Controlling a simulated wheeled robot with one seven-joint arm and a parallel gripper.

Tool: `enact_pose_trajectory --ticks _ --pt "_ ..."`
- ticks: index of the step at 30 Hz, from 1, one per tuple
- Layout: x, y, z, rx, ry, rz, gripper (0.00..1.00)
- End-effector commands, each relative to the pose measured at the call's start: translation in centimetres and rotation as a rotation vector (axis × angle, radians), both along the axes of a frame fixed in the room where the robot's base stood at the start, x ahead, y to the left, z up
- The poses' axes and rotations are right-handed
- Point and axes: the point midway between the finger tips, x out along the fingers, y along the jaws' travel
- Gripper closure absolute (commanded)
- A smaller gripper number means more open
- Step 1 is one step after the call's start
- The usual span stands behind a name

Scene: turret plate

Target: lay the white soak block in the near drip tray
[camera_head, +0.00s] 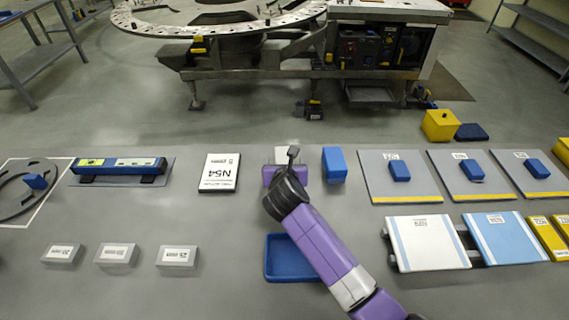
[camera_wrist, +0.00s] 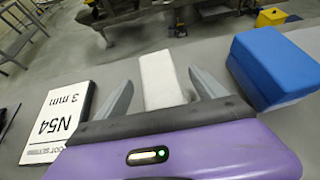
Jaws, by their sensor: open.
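The white soak block (camera_wrist: 160,80) stands out between my gripper's two grey fingers in the wrist view, with visible gaps on both sides. My gripper (camera_wrist: 162,84) is open around it, and I see no contact. In the head view my gripper (camera_head: 285,158) is over the middle of the table, and the block (camera_head: 281,154) is mostly hidden behind it. The near drip tray (camera_head: 271,278) is a shallow blue tray nearer the front edge. It looks empty where visible, and my purple arm covers its right side.
A blue block (camera_head: 334,165) stands close to the right of my gripper and also shows in the wrist view (camera_wrist: 273,65). The white N54 plate (camera_head: 219,172) lies to the left. Three grey labelled blocks (camera_head: 117,255) lie at front left. White and light-blue panels (camera_head: 428,242) lie at right.

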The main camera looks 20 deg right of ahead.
Motion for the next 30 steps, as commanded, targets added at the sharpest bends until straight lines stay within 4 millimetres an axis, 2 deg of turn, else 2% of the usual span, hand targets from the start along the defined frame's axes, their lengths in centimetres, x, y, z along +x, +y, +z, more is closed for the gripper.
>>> enact_pose_trajectory --ticks 4,13,14,24,25,26,30 --pt "1.23 -0.32 -0.65 -0.002 -0.001 0.002 0.20" --pt "1.49 -0.42 -0.85 0.000 0.000 0.001 0.20" --pt "1.49 -0.42 -0.84 0.000 0.000 0.001 0.24" --pt "1.48 -0.44 -0.85 0.000 0.000 0.001 0.90" --pt "1.48 -0.43 -0.83 0.000 0.000 0.001 0.90" --pt "1.48 -0.43 -0.83 0.000 0.000 0.001 0.97" --pt "1.47 -0.43 -0.83 0.000 0.000 0.001 0.97"
